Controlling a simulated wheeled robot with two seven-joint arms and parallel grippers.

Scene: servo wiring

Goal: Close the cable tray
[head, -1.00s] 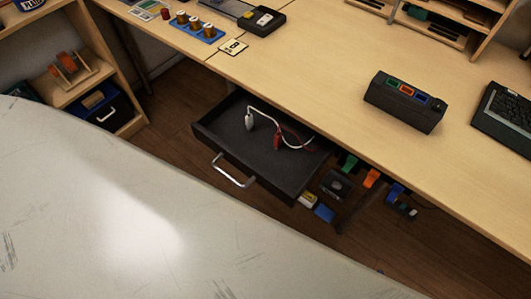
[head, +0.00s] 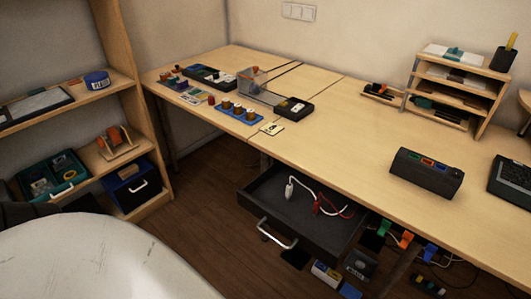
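The cable tray (head: 323,238) is a dark drawer under the front edge of the desk. It is pulled out, with a silver handle (head: 277,236) on its front. A white cable with a white plug (head: 289,190) and a red plug or cable (head: 317,205) lie inside the tray. Neither of my grippers shows in the head view.
The desk (head: 340,140) holds a black box with coloured switches (head: 426,172), a blue tray of spools (head: 238,112) and a wooden organizer (head: 456,90). Shelves (head: 128,190) stand at the left. Coloured plugs (head: 405,240) and small boxes are below the desk. Floor left of the tray is open.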

